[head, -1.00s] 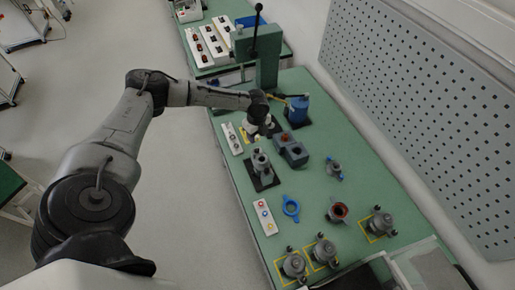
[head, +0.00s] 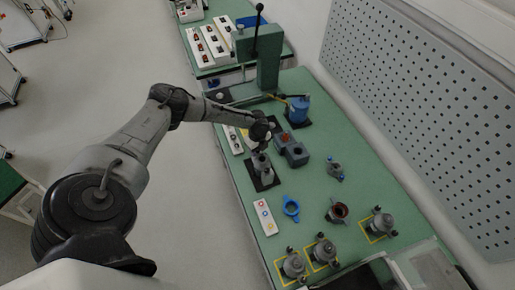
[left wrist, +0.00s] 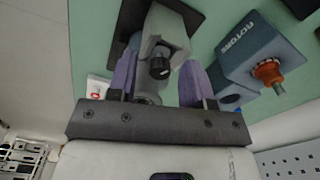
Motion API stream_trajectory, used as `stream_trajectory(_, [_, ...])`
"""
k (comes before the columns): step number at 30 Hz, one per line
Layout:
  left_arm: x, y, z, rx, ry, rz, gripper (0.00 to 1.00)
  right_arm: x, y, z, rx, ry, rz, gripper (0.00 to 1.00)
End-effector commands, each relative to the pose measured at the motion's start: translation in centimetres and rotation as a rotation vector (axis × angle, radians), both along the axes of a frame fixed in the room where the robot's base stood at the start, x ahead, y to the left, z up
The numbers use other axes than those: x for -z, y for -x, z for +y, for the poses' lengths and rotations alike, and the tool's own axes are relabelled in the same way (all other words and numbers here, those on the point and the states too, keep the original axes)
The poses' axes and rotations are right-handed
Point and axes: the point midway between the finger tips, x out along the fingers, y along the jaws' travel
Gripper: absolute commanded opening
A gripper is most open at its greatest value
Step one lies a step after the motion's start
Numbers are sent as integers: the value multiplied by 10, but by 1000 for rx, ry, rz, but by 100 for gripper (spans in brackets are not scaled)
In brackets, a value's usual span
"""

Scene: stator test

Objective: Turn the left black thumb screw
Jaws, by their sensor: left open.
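A grey test fixture (head: 264,172) stands on a black base plate (head: 276,180) on the green bench. In the left wrist view the same grey fixture (left wrist: 166,28) carries a black thumb screw (left wrist: 159,68). Only this one black screw shows clearly there, and I cannot tell from it whether another is hidden. My left gripper (left wrist: 158,76) is open, with one purple finger on each side of the screw and visible gaps between. In the head view my left gripper (head: 262,142) is right at the top of the fixture and partly hides it. My right gripper is not in view.
A perforated wall panel (head: 420,110) borders the right.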

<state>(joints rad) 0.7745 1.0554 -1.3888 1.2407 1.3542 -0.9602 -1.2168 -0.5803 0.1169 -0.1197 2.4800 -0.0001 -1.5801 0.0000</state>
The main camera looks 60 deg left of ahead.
Motion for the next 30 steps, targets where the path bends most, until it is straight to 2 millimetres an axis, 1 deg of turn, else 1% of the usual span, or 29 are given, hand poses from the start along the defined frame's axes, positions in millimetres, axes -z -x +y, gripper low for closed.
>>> stream_trajectory(2, [0, 0, 0, 0, 0, 0, 45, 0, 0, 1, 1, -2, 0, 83])
stream_trajectory(16, [0, 0, 0, 0, 0, 0, 0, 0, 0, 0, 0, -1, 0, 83])
stream_trajectory(20, [0, 0, 0, 9, 0, 0, 0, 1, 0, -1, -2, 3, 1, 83])
stream_trajectory(22, [2, 1, 0, 46, 1, 2, 0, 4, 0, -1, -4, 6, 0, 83])
stream_trajectory(30, [1, 1, 0, 318, 1, 1, 0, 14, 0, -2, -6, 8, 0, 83])
